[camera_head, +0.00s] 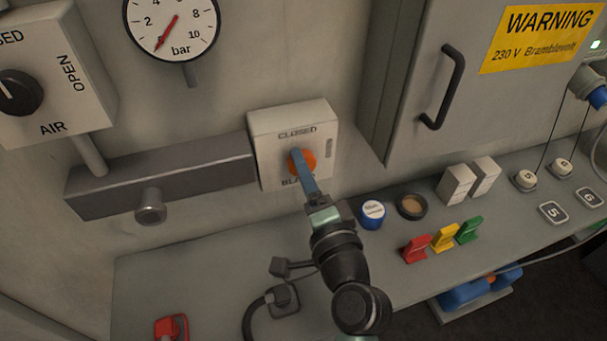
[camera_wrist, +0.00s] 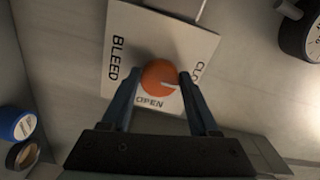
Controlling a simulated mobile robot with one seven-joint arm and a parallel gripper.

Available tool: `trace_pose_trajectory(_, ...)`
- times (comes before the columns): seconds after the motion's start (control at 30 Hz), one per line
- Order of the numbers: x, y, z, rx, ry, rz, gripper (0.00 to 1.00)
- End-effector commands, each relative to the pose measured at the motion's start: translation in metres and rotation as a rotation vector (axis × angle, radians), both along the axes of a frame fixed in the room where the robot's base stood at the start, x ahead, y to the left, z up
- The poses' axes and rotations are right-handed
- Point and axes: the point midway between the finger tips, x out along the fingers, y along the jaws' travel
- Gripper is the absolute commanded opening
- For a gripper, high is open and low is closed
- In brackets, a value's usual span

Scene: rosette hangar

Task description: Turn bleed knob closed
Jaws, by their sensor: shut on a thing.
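The orange bleed knob (camera_head: 309,161) sits on a white square panel (camera_head: 262,134) marked CLOSED at the top, OPEN at the right and BLEED at the bottom. In the wrist view the knob (camera_wrist: 158,74) has a white pointer line directed right, toward the partly hidden CLOSED lettering. OPEN is below it and BLEED at the left. My gripper (camera_head: 301,160) reaches the knob from below. In the wrist view its blue fingers (camera_wrist: 158,82) are on either side of the knob, shut on it. The fingers hide part of the BLEED lettering in the head view.
A pressure gauge (camera_head: 172,25) hangs above, its red needle low on the scale. The AIR switch box (camera_head: 55,85) is at the left. A cabinet with a black handle (camera_head: 445,88) is at the right.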

Motion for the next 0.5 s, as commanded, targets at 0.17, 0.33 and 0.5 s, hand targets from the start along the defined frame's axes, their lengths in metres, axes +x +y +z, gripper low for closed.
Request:
trace_pose_trajectory(0.17, -0.0002, -0.0001, -0.001, -0.009, 0.001, 0.0, 0.06)
trace_pose_trajectory(0.33, -0.0002, -0.0001, -0.001, -0.009, 0.001, 0.0, 0.06)
trace_pose_trajectory(0.5, -0.0001, 0.0, -0.0008, -0.006, 0.0, 0.001, 0.86)
